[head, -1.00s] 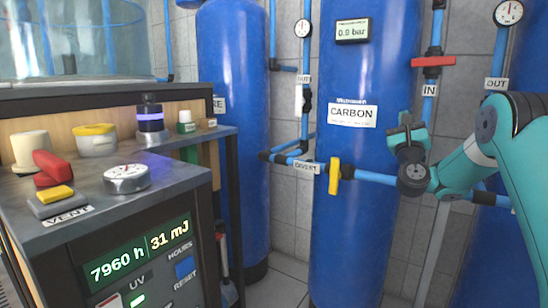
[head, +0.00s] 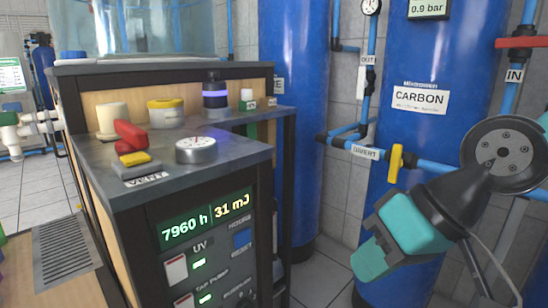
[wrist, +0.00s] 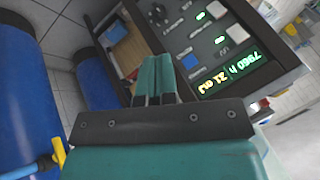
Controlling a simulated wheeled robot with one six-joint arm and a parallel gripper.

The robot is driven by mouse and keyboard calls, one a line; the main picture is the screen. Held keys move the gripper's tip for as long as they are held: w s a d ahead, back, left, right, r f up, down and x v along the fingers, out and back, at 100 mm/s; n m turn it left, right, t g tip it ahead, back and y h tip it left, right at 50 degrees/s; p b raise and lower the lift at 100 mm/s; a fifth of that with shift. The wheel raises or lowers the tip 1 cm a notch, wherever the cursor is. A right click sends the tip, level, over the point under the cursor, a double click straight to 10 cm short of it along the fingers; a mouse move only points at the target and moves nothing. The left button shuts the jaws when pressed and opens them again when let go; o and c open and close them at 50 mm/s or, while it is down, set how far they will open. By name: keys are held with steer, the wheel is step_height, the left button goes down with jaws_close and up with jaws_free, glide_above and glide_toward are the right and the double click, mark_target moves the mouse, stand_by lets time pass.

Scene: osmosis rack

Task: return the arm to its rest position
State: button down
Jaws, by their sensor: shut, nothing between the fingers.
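My arm shows at the right of the head view, with its teal and dark gripper (head: 369,262) pointing down and to the left in front of the carbon tank. In the wrist view my gripper's teal fingers (wrist: 154,80) lie together with nothing between them. The gripper is in free air, apart from the cabinet (head: 180,195) at its left. The far ends of the fingers are hard to make out in the head view.
The blue carbon tank (head: 425,60) stands behind my arm. A yellow valve handle (head: 395,163) is on the divert pipe close by. A red vent lever (head: 130,135) and a gauge (head: 196,150) sit on the cabinet top. Floor shows at the left (head: 40,190).

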steer(key=s+d+f+n+g+h, duration=0.2)
steer(key=s+d, duration=0.1)
steer(key=s, duration=0.5)
step_height(320, 180, up, 29)
steer(key=p, duration=2.9)
steer(key=shift+w, duration=0.35)
steer(key=shift+d+f, duration=0.1)
steer(key=shift+f, duration=0.05)
